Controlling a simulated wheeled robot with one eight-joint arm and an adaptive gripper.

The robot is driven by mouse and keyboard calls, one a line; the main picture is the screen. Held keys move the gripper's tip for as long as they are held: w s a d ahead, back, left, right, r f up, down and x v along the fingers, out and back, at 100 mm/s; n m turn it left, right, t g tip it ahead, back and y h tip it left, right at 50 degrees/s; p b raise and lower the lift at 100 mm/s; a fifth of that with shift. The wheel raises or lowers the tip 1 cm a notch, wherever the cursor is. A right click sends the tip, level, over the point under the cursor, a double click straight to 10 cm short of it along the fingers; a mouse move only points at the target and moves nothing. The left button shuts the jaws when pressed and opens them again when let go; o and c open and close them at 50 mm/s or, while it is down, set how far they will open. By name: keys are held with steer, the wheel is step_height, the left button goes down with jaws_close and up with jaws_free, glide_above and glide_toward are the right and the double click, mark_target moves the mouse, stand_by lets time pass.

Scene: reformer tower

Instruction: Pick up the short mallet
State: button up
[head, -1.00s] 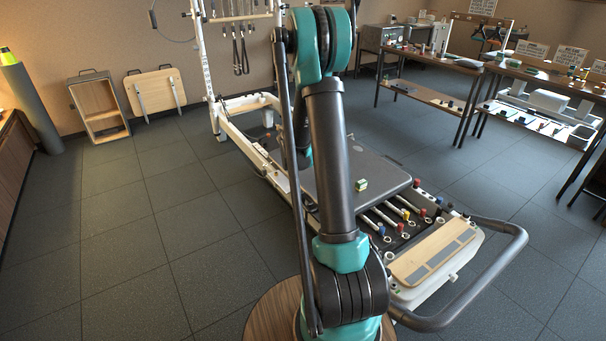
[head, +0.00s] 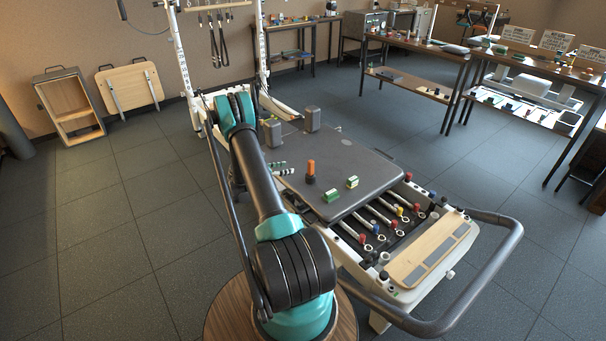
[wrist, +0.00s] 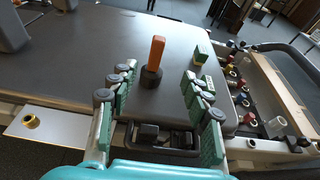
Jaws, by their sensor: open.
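The short mallet (head: 310,172), as I take it, stands upright on the dark grey carriage pad (head: 368,172), orange handle up and dark head down. In the wrist view the mallet (wrist: 157,53) stands ahead, between the lines of the two fingers. My gripper (wrist: 161,80) is open and empty, its green padded fingers spread to either side. In the head view my gripper (head: 279,168) shows partly behind my arm, just left of the mallet. No contact with the mallet is visible.
Grey shoulder rests (head: 312,119) stand at the pad's far end. Springs with coloured knobs (head: 385,215) lie at the near end.

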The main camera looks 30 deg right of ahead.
mark_target(309, 164)
steer(key=x, duration=1.2)
steer(key=shift+w+d+f, duration=0.1)
steer(key=shift+d, duration=0.1)
steer(key=x, duration=0.4)
steer(key=shift+w+d+f, duration=0.15)
steer(key=shift+d, duration=0.1)
jaws_close()
